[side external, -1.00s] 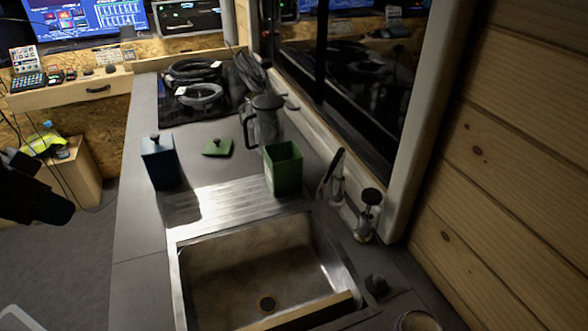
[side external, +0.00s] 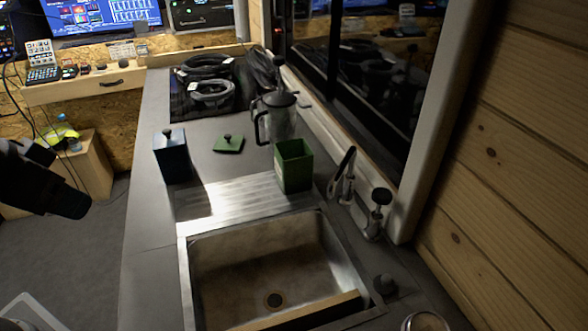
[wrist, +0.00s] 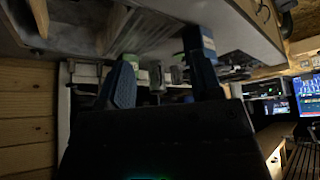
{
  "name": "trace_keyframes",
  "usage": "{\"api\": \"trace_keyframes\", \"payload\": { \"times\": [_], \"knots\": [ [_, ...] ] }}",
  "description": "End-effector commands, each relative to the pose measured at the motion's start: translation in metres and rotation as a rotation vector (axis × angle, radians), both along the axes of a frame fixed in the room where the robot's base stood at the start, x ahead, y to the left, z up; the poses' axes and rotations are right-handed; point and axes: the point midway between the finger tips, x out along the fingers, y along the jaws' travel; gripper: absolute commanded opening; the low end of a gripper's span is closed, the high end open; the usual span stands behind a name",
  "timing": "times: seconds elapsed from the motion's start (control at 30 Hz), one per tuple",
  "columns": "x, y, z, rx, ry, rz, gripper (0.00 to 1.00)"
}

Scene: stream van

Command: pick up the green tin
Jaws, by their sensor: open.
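The green tin (side external: 294,168) stands upright and open-topped at the back corner of the draining board, beside the sink. Its green lid (side external: 229,143) with a dark knob lies apart on the counter. A dark blue tin (side external: 172,158) with its lid on stands to the left. My gripper shows in the wrist view (wrist: 162,88) with its two blue fingers wide apart and nothing between them. A small green patch beside the left finger may be the green tin, mostly hidden. In the side view my dark arm is at the left edge, well away from the tin.
A coffee press (side external: 276,118) stands just behind the green tin. The sink (side external: 262,262) lies in front. Coiled cables (side external: 208,82) lie farther back. The counter between the tins is clear.

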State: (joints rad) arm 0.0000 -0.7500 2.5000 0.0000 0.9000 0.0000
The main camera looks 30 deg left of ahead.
Motion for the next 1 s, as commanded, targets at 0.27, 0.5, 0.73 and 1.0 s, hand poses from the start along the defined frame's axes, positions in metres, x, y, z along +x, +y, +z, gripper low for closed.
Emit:
{"api": "trace_keyframes", "payload": {
  "times": [0.27, 0.5, 0.73, 1.0],
  "knots": [
    [0.000, 0.000, 0.000, 0.000, 0.000, 0.000, 0.86],
    [0.000, 0.000, 0.000, 0.000, 0.000, 0.000, 1.00],
    [0.013, 0.003, 0.000, 0.052, -0.025, -0.059, 1.00],
    [0.117, 0.019, -0.001, 0.557, -0.229, -0.618, 1.00]
  ]
}}
